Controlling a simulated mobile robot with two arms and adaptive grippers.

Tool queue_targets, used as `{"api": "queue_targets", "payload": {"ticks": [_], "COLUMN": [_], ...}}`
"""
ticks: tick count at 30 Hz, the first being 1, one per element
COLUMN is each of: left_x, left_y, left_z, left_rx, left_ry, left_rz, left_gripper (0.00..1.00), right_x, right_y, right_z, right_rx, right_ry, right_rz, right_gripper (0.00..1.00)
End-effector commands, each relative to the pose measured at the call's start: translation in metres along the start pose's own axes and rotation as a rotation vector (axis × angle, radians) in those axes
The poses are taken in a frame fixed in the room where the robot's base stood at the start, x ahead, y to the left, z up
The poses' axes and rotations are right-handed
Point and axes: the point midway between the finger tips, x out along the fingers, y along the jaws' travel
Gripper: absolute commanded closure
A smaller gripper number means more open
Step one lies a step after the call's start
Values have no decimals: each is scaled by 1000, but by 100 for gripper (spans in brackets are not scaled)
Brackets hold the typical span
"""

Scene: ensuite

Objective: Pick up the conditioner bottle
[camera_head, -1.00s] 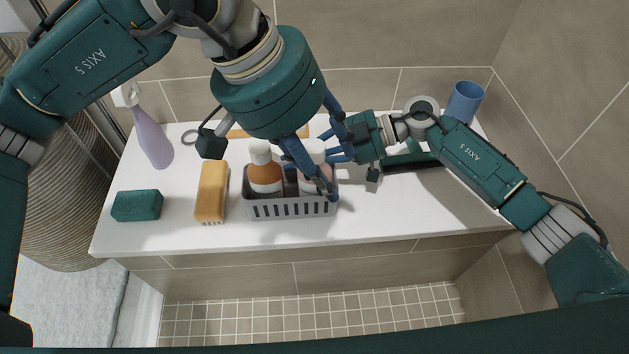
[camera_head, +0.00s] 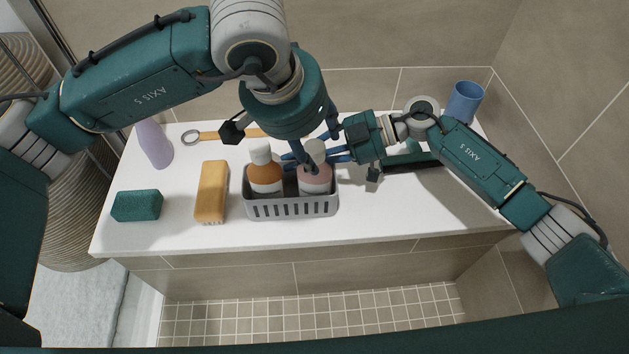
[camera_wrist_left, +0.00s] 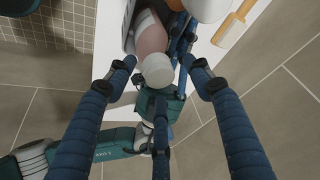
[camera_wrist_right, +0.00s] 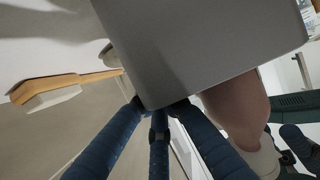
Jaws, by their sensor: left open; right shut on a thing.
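Two bottles with white caps stand in a grey caddy (camera_head: 290,210), an orange-brown one (camera_head: 265,177) and a pink one (camera_head: 316,181). I cannot read which is the conditioner. My left gripper (camera_head: 308,160) is open above the pink bottle. In the left wrist view its fingers spread around the white cap (camera_wrist_left: 158,70) of the pink bottle (camera_wrist_left: 151,36), not closed on it. My right gripper (camera_head: 335,156) comes from the right and is shut on the grey caddy wall (camera_wrist_right: 200,45), beside the pink bottle (camera_wrist_right: 238,108). Its fingertips are partly hidden behind the wall.
A blue cup (camera_head: 465,102) stands at the back right. The front right of the ledge is clear.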

Motion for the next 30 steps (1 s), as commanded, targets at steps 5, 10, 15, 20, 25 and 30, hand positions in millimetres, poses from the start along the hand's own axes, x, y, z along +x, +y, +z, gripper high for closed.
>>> {"api": "queue_targets", "payload": {"ticks": [5, 10, 15, 20, 25, 30], "left_x": [19, 20, 20, 20, 19, 18], "left_y": [0, 0, 0, 0, 0, 0], "left_z": [0, 0, 0, 0, -1, -2], "left_rx": [0, 0, 0, 0, 0, 0], "left_ry": [0, 1, 1, 1, 5, 5], "left_rz": [1, 0, 0, 0, 0, 0], "left_gripper": [48, 48, 66, 98, 100, 100], "right_x": [0, 0, 0, 0, 0, 0], "right_y": [0, 0, 0, 0, 0, 0], "right_z": [0, 1, 1, 1, 0, 0], "right_rx": [0, 0, 0, 0, 0, 0], "right_ry": [-1, -1, -1, -1, -1, -1], "right_rz": [1, 1, 1, 1, 1, 1], "right_gripper": [100, 100, 100, 100, 100, 100]}}
